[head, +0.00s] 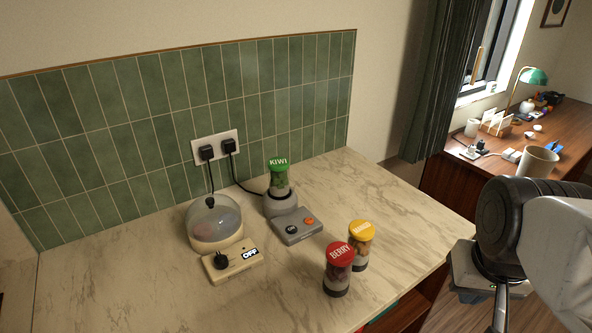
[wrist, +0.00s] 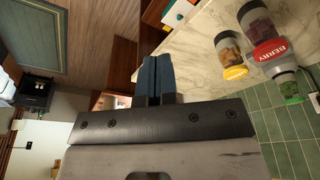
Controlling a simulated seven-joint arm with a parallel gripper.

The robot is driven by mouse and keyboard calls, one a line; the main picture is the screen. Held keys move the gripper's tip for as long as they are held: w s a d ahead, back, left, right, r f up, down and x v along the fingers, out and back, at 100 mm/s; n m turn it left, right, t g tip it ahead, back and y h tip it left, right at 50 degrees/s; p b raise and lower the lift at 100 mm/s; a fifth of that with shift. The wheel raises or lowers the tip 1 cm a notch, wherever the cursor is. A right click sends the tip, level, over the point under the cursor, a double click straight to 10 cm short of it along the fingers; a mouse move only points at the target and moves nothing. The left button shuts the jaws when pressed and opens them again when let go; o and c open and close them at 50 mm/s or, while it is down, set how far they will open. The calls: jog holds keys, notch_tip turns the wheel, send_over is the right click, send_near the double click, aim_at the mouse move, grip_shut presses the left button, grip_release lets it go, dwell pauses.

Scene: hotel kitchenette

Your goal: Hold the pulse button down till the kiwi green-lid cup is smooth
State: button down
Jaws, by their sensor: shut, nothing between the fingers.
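The kiwi cup (head: 279,178) with its green lid stands upright on the round seat of a grey blender base (head: 298,226) on the counter. Its contents are too small to judge for smoothness. The base's front has an orange button (head: 308,220) and a dark control (head: 291,229); which is the pulse button I cannot read. In the wrist view, my gripper (wrist: 155,62) is shut and empty, its two dark blue fingers together. It is off the counter's right side, well away from the blender and touching no button.
The red-lid berry cup (head: 339,268) and a yellow-lid cup (head: 361,243) stand at the right front of the blender. A cream domed appliance (head: 216,224) marked OFF stands left. Cords run to a wall socket (head: 215,146). A wooden desk (head: 455,185) lies beyond the counter.

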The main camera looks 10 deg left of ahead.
jog(key=n+t+h, duration=0.5)
jog(key=n+h, duration=0.1)
jog(key=n, duration=1.3)
send_over(310, 222)
notch_tip(310, 222, down, 6)
jog(key=shift+r, duration=0.1)
jog(key=shift+f, duration=4.4)
